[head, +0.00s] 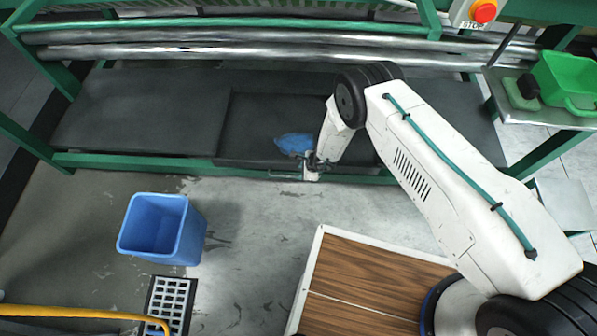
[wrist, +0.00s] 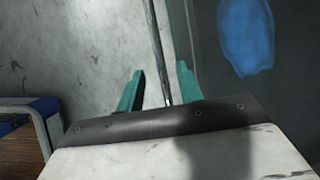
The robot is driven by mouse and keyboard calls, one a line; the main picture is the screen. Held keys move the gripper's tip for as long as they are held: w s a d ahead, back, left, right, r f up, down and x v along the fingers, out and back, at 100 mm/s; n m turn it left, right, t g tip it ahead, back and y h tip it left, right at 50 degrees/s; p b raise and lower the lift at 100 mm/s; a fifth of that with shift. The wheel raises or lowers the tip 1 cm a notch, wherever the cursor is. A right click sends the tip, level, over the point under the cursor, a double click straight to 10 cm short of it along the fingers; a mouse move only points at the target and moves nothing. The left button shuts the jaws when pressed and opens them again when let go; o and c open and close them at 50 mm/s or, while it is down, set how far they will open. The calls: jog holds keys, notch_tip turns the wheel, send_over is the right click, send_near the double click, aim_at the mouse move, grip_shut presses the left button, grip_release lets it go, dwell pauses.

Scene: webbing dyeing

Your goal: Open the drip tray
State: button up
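The drip tray (head: 250,110) is a dark, shallow tray under the rollers, with a blue patch (head: 295,143) of dye on its floor. Its front edge lies about level with the green front beam. A thin metal handle (head: 284,176) runs along that front; it also shows as a bar in the wrist view (wrist: 155,40). My gripper (head: 311,175) is at the right part of the handle. In the wrist view its teal fingers (wrist: 160,68) are apart, one on each side of the bar, with gaps visible. The arm hides the tray's right part.
A blue bin (head: 160,228) stands on the floor at left, near a floor drain (head: 168,302) and a yellow hose (head: 80,312). A green container (head: 566,82) sits on a side table at right. Grey floor in front of the tray is clear.

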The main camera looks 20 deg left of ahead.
aim_at(296, 175)
jog(key=x, duration=0.5)
grip_shut()
